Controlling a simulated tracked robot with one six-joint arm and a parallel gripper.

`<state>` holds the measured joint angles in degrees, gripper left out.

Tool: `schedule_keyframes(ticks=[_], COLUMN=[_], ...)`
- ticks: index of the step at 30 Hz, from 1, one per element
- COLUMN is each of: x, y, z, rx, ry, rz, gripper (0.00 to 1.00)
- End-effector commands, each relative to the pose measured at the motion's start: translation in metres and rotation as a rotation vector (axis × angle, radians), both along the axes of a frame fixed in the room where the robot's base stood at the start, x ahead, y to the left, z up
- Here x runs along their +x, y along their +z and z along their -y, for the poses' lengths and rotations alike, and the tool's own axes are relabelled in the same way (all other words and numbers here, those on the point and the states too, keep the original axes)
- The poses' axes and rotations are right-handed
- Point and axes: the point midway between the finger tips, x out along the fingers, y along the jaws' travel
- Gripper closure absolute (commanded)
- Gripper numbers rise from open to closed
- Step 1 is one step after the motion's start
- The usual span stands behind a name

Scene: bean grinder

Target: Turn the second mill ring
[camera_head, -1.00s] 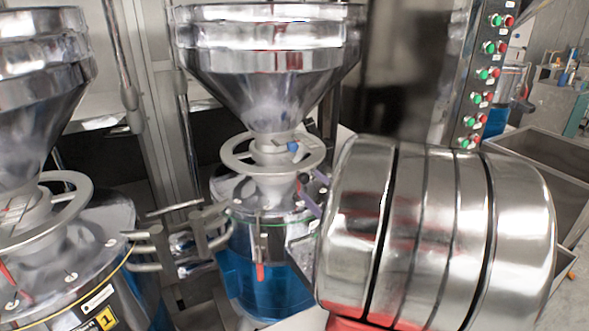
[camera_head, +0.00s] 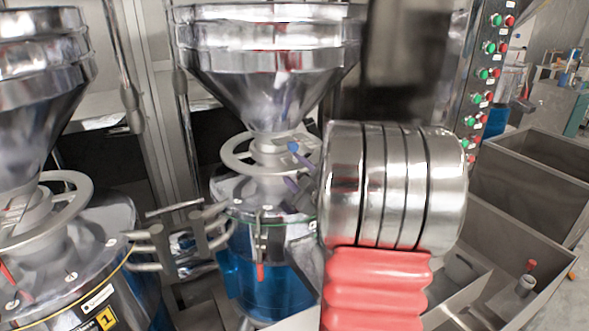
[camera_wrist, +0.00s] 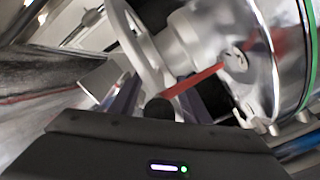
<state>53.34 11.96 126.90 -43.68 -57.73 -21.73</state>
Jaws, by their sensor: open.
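The second mill (camera_head: 262,55) is the silver one in the middle of the head view, with a funnel top and a blue lower part. Its ring (camera_head: 231,158) is a pale grey hoop around the neck; in the wrist view it appears as a tilted hoop (camera_wrist: 138,42). My gripper (camera_head: 293,165) is at the right-hand side of this ring, its purple fingers partly hidden by my arm. In the wrist view my gripper (camera_wrist: 155,103) is open, fingers apart, with the ring's lower edge close to them. I cannot tell whether they touch it.
Mill 1 (camera_head: 40,110) stands at the left with its own ring (camera_head: 80,190). Metal handles (camera_head: 185,235) sit between the mills. A panel of red and green buttons (camera_head: 490,75) is at the right, with open grey bins (camera_head: 535,180) beyond my arm.

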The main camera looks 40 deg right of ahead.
Motion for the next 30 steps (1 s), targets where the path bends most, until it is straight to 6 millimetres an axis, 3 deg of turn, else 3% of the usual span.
schedule_keyframes(ticks=[5,23,30], x=[-0.0004,-0.0009,-0.0003], y=[0.0,-0.0011,-0.002], z=[0.0002,0.0002,0.0024], rx=[0.0,0.003,0.005], ry=[-0.001,-0.001,0.0], rz=[-0.001,-0.001,-0.002], gripper=[0.57,0.99,1.0])
